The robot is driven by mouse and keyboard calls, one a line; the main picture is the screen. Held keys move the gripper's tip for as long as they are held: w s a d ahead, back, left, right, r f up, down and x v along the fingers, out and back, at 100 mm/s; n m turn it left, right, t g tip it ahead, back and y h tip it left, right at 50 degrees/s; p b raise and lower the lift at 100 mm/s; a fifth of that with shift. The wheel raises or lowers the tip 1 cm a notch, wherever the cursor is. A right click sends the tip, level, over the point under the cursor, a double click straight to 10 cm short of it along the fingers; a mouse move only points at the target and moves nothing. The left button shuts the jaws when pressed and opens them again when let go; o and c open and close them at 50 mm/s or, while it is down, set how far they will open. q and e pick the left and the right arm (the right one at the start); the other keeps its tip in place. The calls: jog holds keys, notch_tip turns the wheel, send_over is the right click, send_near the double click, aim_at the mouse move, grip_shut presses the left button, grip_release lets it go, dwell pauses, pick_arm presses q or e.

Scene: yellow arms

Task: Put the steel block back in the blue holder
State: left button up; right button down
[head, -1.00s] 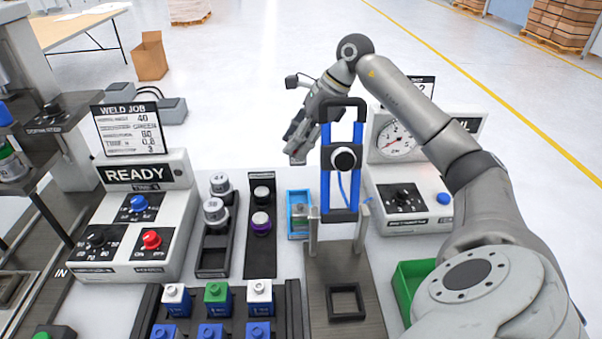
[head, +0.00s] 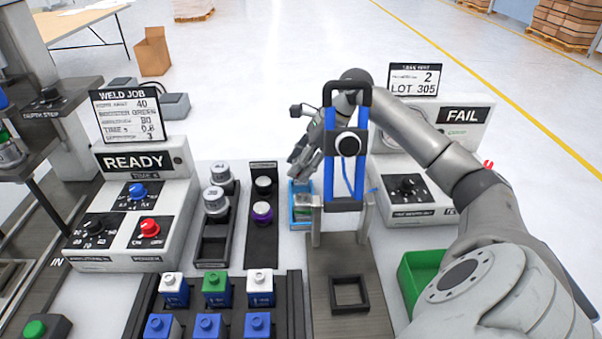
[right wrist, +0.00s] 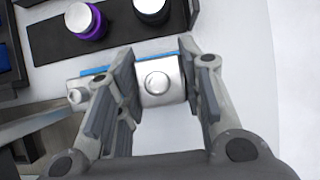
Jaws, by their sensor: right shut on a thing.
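My right gripper (head: 300,165) is just behind and above the blue holder (head: 302,216), left of the black-and-blue frame. In the right wrist view its two fingers (right wrist: 157,85) are shut on the steel block (right wrist: 158,84), a silver piece with a round knob on top. A blue edge of the holder (right wrist: 95,74) shows beside and behind the block. How deep the block sits relative to the holder is hidden by the fingers. In the head view the block cannot be made out clearly. My left gripper is not in view.
The black-and-blue frame (head: 347,205) stands on two posts close to the gripper. A black rack with purple and dark knobs (head: 262,240) is left of the holder. A green bin (head: 410,275) is at right. A READY box (head: 150,165) stands left.

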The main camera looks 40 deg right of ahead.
jog(key=shift+f, duration=1.5)
jog(key=shift+f, duration=0.1)
jog(key=c, duration=1)
grip_release()
jog(key=shift+o, duration=0.2)
jog(key=b+v, duration=0.1)
jog(key=v, duration=1.1)
